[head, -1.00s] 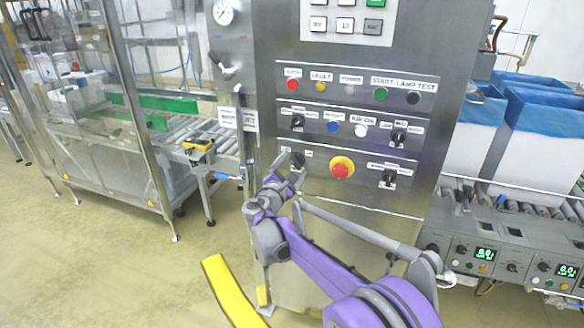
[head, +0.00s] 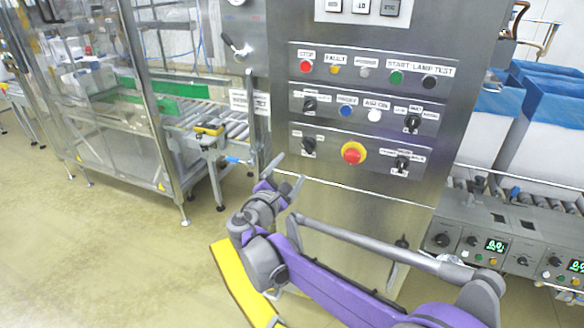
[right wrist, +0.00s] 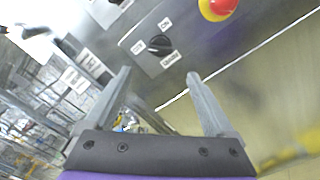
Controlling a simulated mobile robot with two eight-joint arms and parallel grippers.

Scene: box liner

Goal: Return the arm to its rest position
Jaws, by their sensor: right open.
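My right arm, purple and grey, reaches in from the lower right in the head view. Its gripper (head: 284,174) is open and empty, in front of the lower part of the steel control cabinet (head: 365,215), below and left of the red emergency button (head: 354,153). In the right wrist view the two grey fingers (right wrist: 160,95) stand apart with nothing between them. Beyond them is a black rotary knob (right wrist: 160,44), with the red and yellow button (right wrist: 217,6) at the top edge. My left gripper is out of view.
A roller conveyor inside a clear-walled frame (head: 150,110) stands at the left. White boxes with blue liners (head: 556,120) stand on rollers at the right, above display panels (head: 497,246). A yellow bar (head: 235,280) is near the floor. Open floor lies at the lower left.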

